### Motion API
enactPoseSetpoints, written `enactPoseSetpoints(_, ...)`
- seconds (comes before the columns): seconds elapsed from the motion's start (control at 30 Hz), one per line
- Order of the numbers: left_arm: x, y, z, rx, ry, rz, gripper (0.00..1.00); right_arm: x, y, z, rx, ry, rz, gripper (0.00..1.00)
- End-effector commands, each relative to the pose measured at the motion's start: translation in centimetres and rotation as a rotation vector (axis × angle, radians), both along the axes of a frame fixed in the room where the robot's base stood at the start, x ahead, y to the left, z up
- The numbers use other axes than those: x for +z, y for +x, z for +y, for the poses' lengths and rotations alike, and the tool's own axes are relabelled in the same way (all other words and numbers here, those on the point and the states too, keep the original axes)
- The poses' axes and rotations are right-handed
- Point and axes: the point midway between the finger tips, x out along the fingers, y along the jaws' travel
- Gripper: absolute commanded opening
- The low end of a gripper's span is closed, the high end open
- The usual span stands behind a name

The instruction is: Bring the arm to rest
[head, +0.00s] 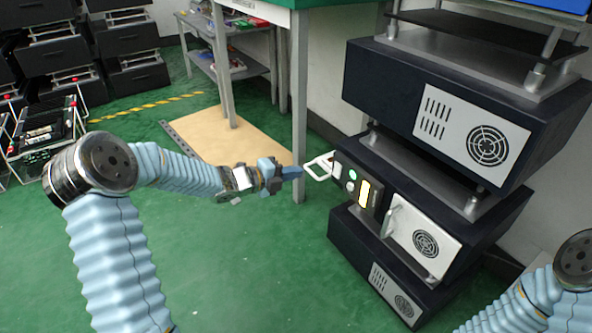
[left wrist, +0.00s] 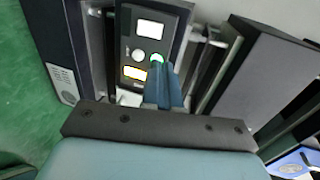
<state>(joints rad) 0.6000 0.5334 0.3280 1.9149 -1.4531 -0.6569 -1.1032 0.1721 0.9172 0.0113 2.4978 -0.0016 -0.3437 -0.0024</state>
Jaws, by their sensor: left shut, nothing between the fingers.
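My left gripper (head: 290,173) is shut and empty in the middle of the head view. Its arm comes in from the left and reaches to the right. The fingertips point at a dark control panel (head: 357,187) with a lit green button and a lit yellow strip. A gap shows between fingertips and panel in the head view. In the left wrist view the shut blue fingers (left wrist: 164,82) overlap the lower part of the panel (left wrist: 146,50). The right arm shows at the lower right; its gripper is out of view.
The panel belongs to a stack of dark boxes (head: 450,105) with white vented plates. A green-topped table (head: 300,60) with grey legs stands behind my left gripper. Dark bins and a rack (head: 45,130) stand at the left. The green floor (head: 255,270) in front is clear.

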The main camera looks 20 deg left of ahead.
Motion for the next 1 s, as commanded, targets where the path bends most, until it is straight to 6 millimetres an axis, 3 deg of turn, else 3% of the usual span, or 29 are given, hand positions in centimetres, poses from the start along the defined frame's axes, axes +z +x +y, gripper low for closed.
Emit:
enactPoseSetpoints(0.23, -0.6, -0.2, -0.9, 0.027, -0.065, 0.07, 0.0, 0.7, 0.0, 0.0, 0.0, 0.0, 0.0, 0.43)
enactPoseSetpoints(0.37, -4.1, -2.3, -4.4, 0.18, -0.347, 0.41, 0.0, 3.2, -0.1, 0.1, 0.002, 0.001, -0.001, 0.43)
enactPoseSetpoints(0.47, -9.2, -6.9, -8.1, 0.426, -0.629, 0.843, 0.0, 5.7, -0.1, 0.3, 0.005, 0.002, -0.002, 0.43)
enactPoseSetpoints(0.5, -11.2, -9.4, -9.3, 0.55, -0.722, 1.012, 0.0, 6.5, -0.1, 0.3, 0.006, 0.002, -0.001, 0.43)
enactPoseSetpoints(0.63, -16.0, -18.4, -11.7, 0.984, -0.918, 1.438, 0.0, 8.6, -0.2, 0.5, 0.009, 0.003, -0.002, 0.43)
enactPoseSetpoints(0.7, -17.3, -22.8, -12.3, 1.208, -0.969, 1.579, 0.0, 9.4, -0.3, 0.6, 0.01, 0.003, -0.001, 0.43)
enactPoseSetpoints(0.8, -18.3, -27.7, -12.4, 1.472, -1.009, 1.689, 0.0, 10.1, -0.3, 0.6, 0.012, 0.004, -0.001, 0.43)
enactPoseSetpoints(0.9, -18.7, -30.4, -12.3, 1.635, -1.027, 1.73, 0.0, 10.4, -0.3, 0.7, 0.013, 0.004, -0.001, 0.43)
enactPoseSetpoints(1.0, -18.9, -31.5, -12.2, 1.701, -1.034, 1.74, 0.0, 10.4, -0.3, 0.7, 0.012, 0.004, -0.002, 0.43)
